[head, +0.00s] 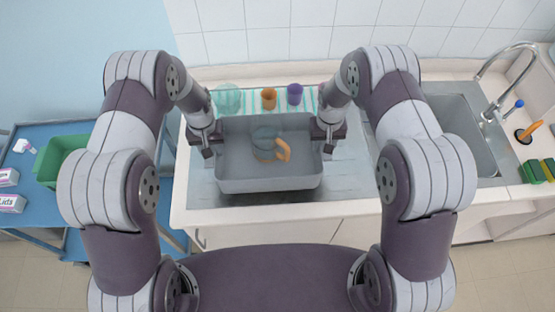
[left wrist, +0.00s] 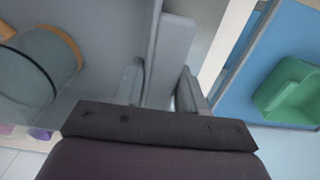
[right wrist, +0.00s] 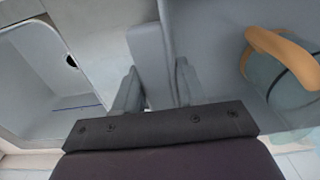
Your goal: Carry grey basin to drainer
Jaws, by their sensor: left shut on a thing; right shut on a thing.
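The grey basin (head: 240,185) is in the middle of the head view, over the steel drainer (head: 350,180) beside the sink. A glass-like jug with an orange handle (head: 268,144) is inside it. My left gripper (head: 213,150) is shut on the basin's left wall, and the grip also shows in the left wrist view (left wrist: 160,90). My right gripper (head: 324,146) is shut on the right wall, and the grip shows in the right wrist view (right wrist: 150,90). I cannot tell whether the basin's underside touches the drainer.
A striped mat (head: 335,96) behind the basin holds a clear bowl (head: 228,98), an orange cup (head: 268,98) and a purple cup (head: 294,94). The sink (head: 462,130) with a tap (head: 490,112) is right. A blue trolley (head: 40,215) with a green tub (head: 60,158) is left.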

